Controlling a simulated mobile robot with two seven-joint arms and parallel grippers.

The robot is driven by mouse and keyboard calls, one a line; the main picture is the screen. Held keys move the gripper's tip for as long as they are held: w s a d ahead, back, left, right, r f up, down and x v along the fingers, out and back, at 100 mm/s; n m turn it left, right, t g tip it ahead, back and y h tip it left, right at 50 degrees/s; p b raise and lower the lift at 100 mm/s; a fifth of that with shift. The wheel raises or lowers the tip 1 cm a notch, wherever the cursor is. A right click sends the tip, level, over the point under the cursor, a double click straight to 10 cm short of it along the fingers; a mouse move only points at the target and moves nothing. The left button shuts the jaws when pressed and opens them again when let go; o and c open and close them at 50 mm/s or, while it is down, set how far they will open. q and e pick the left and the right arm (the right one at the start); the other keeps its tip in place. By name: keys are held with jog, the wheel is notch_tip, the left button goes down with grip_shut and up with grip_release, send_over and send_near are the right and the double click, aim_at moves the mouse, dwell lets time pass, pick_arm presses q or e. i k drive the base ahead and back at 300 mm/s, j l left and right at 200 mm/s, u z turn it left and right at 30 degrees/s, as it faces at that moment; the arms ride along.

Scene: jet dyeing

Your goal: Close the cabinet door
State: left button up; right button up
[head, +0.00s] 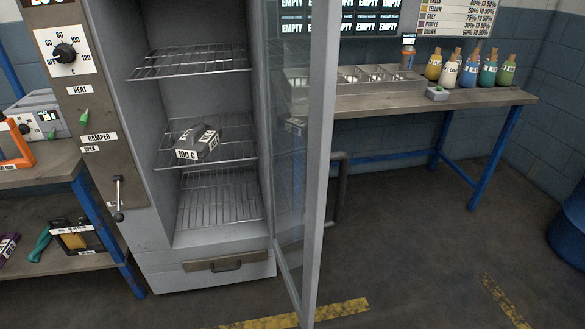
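The grey cabinet (159,215) stands left of centre with its front open. Its glass-paned door (318,150) stands wide open, hinged on the cabinet's right side and swung out toward me. A dark bar handle (342,188) shows on the far side of the door, at its right edge. Inside, a dark block labelled "100 C" (198,142) rests on the middle wire shelf (240,151). Neither of my grippers is in view.
A control panel with a knob (66,53) and a damper lever (118,199) is on the cabinet's left. A bench (460,98) with several labelled bottles (470,70) stands at the back right. Floor right of the door is clear. A blue drum (568,228) is at the right edge.

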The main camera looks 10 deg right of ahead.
aim_at(299, 261)
jog(key=i+l+u, duration=0.25)
jog(key=l, duration=0.55)
jog(key=l+u, duration=0.3)
jog(key=l, duration=0.45)
jog(key=i+j, duration=0.25)
jog(key=j, duration=0.1)
